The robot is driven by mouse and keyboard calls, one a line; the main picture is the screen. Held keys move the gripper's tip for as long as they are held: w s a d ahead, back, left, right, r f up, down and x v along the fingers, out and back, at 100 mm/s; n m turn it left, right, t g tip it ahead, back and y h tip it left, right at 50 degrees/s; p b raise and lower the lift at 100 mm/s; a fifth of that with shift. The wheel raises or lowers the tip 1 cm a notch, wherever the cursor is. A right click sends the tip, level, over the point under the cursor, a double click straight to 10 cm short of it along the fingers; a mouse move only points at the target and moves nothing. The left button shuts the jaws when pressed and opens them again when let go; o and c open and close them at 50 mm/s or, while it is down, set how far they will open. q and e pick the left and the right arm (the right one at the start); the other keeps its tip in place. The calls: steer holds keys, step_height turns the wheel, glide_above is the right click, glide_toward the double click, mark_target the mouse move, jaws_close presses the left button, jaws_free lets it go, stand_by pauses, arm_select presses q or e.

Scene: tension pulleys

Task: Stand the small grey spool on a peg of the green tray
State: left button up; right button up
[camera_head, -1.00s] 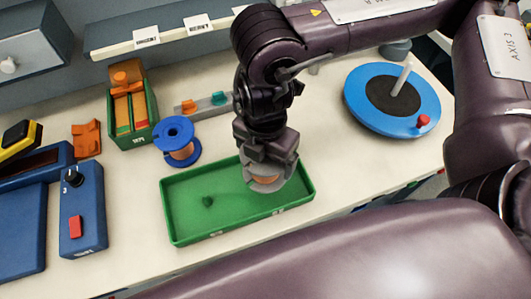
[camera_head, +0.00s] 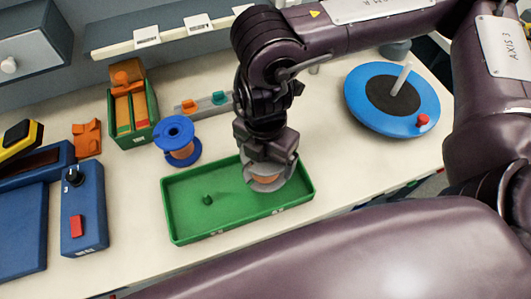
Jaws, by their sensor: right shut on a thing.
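The green tray (camera_head: 238,232) lies on the bench in the middle of the view. One short green peg (camera_head: 207,199) shows on the left part of its floor. My right gripper (camera_head: 266,184) points down over the right part of the tray. It is shut on the small grey spool (camera_head: 262,188), which shows as a grey rim with an orange-brown middle. The spool is at or just above the tray floor; I cannot tell if it touches or if a peg is under it. My left gripper is out of view.
A blue spool (camera_head: 177,140) stands behind the tray. A green box (camera_head: 133,112) and an orange block (camera_head: 87,140) are at the back left. A blue control box (camera_head: 84,215) is left of the tray. A blue turntable (camera_head: 365,109) with an upright rod is at the right.

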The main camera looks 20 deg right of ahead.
steer(key=shift+f, duration=0.15)
steer(key=shift+f+b, duration=0.9)
steer(key=shift+f, duration=0.35)
steer(key=shift+f, duration=0.2)
stand_by(0.5)
steer(key=shift+f+b, duration=0.85)
steer(key=shift+f, duration=0.3)
steer(key=o, duration=1.4)
steer(key=shift+o, duration=0.2)
step_height(320, 180, up, 8)
steer(key=p, duration=0.1)
